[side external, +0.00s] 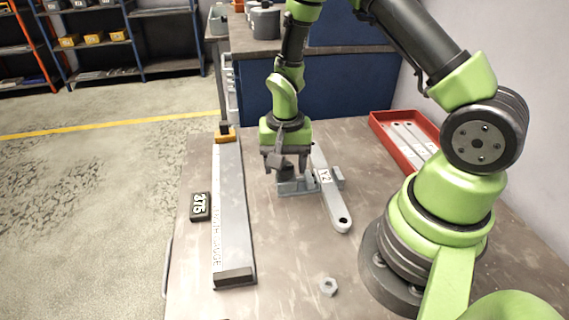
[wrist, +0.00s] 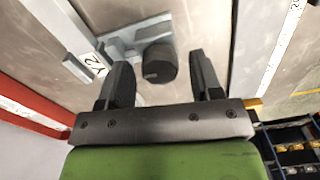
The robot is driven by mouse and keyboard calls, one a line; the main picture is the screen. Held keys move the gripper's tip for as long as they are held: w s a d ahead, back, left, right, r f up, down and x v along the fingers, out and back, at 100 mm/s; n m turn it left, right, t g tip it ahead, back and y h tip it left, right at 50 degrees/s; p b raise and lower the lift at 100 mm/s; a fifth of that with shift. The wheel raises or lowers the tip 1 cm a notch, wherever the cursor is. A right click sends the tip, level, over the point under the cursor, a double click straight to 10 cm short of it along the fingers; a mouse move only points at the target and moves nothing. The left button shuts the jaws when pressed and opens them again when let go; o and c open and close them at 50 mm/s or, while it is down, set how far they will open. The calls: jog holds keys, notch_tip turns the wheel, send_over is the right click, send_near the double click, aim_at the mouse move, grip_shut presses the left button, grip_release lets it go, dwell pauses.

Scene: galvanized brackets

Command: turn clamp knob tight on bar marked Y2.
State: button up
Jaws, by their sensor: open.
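The grey bar (side external: 337,205) marked Y2 lies on the table, with its label (side external: 325,176) facing up and a hole at its near end. A grey clamp (side external: 297,188) sits across it; its base reaches left of the bar. The clamp's dark round knob (wrist: 158,62) shows in the wrist view, beside the bar. My gripper (side external: 286,163) points down over the knob. Its fingers are open, one on each side of the knob, with gaps visible in the wrist view. The label also shows there (wrist: 92,63). Whether the clamp is tight cannot be told.
A long grey gauge bar (side external: 233,215) with an orange end lies at left, beside a black block (side external: 200,206) reading 375. A hex nut (side external: 328,286) lies near the front. A red tray (side external: 378,124) with bars stands at back right. The table's front middle is mostly clear.

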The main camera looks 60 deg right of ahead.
jog(key=n, duration=0.6)
jog(key=shift+n, duration=0.3)
jog(key=n, duration=0.7)
jog(key=shift+n, duration=0.3)
jog(key=shift+c, duration=0.3)
jog(key=c, duration=0.8)
